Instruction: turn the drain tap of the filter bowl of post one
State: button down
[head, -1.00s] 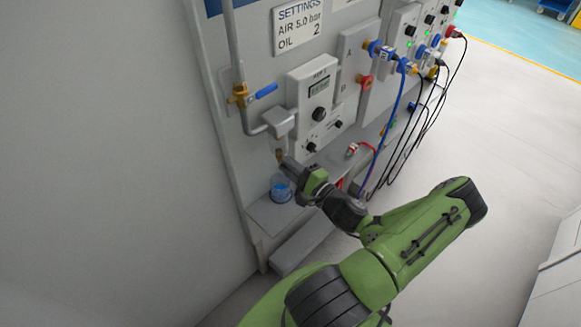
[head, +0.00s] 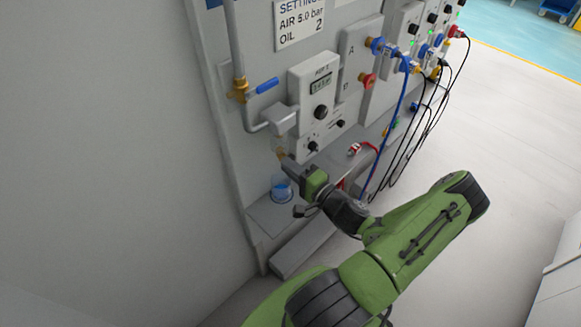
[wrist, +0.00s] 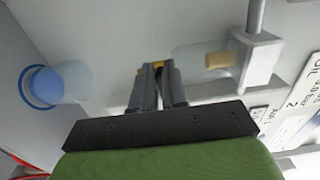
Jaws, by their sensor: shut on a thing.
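The filter bowl (head: 279,143) of post one is a clear bowl hanging under a grey housing (head: 283,121). In the wrist view the clear bowl (wrist: 190,58) lies on its side, with a tan piece inside. The brass drain tap (wrist: 157,65) is at the bowl's free end, between my fingertips. My gripper (wrist: 158,82) is shut on the tap, and the fingers cover most of it. In the head view my gripper (head: 285,161) reaches the bowl's lower end from the right. The tap's exact angle cannot be told.
A clear cup with blue (head: 282,187) stands on the ledge below the bowl; it also shows in the wrist view (wrist: 45,86). A blue-handled valve (head: 262,87) is above, a control box (head: 318,105) to the right. Hoses and cables hang further right.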

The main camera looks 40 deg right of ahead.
jog(key=shift+f, duration=0.1)
jog(key=c, duration=1.2)
grip_release()
jog(key=shift+o, duration=0.2)
jog(key=shift+s, duration=0.1)
jog(key=s, duration=1.5)
jog(key=shift+s+d, duration=0.2)
jog(key=shift+s, duration=0.1)
